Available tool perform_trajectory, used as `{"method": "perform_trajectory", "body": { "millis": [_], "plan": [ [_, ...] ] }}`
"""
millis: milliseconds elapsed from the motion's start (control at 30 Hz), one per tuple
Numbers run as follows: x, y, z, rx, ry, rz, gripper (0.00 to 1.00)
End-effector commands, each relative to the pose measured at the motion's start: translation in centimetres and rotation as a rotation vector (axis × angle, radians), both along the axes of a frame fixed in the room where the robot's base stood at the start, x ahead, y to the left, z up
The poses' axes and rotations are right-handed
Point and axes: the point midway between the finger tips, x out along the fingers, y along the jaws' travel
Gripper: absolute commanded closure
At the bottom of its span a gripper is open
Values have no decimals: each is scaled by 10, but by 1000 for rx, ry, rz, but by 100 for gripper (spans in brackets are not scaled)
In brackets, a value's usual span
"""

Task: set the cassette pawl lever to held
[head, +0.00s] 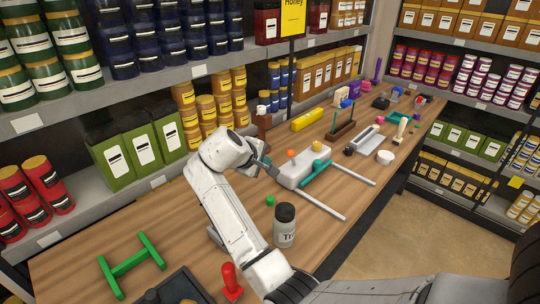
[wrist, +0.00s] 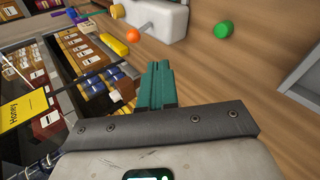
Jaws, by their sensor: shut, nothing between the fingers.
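I cannot tell which part is the pawl lever. The device (wrist: 158,18) and its orange knob (wrist: 130,35) also show at the top of the wrist view.
A small green knob (head: 270,200) and a grey-lidded jar (head: 285,226) stand in front of the device. A green H-shaped frame (head: 131,265) and a red stamp-like piece (head: 230,283) lie nearer. Loaded shelves border the table's back. Bare wood lies at left.

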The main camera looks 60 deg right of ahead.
Motion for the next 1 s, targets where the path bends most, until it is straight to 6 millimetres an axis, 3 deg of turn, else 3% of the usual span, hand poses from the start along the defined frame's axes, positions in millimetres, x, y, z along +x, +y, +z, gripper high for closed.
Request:
{"method": "perform_trajectory", "body": {
  "millis": [467, 1000],
  "plan": [
    [0, -5, -5, -1, 1, -1, 100],
    [-3, -55, -53, 0, 0, -3, 100]
  ]
}}
